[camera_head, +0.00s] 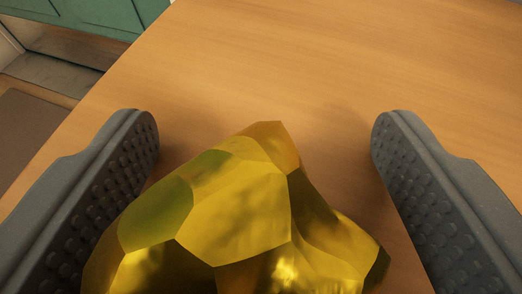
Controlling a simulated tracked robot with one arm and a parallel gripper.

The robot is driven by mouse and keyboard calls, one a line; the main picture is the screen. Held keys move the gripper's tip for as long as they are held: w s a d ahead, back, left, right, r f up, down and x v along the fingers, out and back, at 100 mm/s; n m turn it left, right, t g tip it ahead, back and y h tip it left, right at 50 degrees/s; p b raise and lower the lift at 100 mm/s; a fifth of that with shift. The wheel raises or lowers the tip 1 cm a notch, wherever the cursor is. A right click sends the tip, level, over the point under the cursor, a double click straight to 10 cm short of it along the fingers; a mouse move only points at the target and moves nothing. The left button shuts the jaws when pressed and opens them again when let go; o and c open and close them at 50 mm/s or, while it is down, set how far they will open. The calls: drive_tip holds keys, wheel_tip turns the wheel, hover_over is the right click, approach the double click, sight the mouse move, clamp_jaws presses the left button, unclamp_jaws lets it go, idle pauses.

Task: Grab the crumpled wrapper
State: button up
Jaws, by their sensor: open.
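The crumpled wrapper (240,215) is a shiny, faceted gold-yellow lump on the wooden table in the camera view. It fills the lower middle of the picture, and its near part is cut off by the bottom edge. My gripper (265,125) is open, with one grey, studded finger on each side of the wrapper. The left finger is close to the wrapper's left side and overlaps it in the picture; I cannot tell whether they touch. There is a gap between the wrapper and the right finger's tip.
The wooden table (330,60) is bare beyond the wrapper and to the right. Its edge runs diagonally at the left. Past that edge are a green cabinet front (90,15) at the upper left and the floor with a dark mat (30,130).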

drive_tip(key=c, duration=1.1)
drive_tip(key=shift+o, duration=0.2)
drive_tip(key=shift+r, duration=0.15)
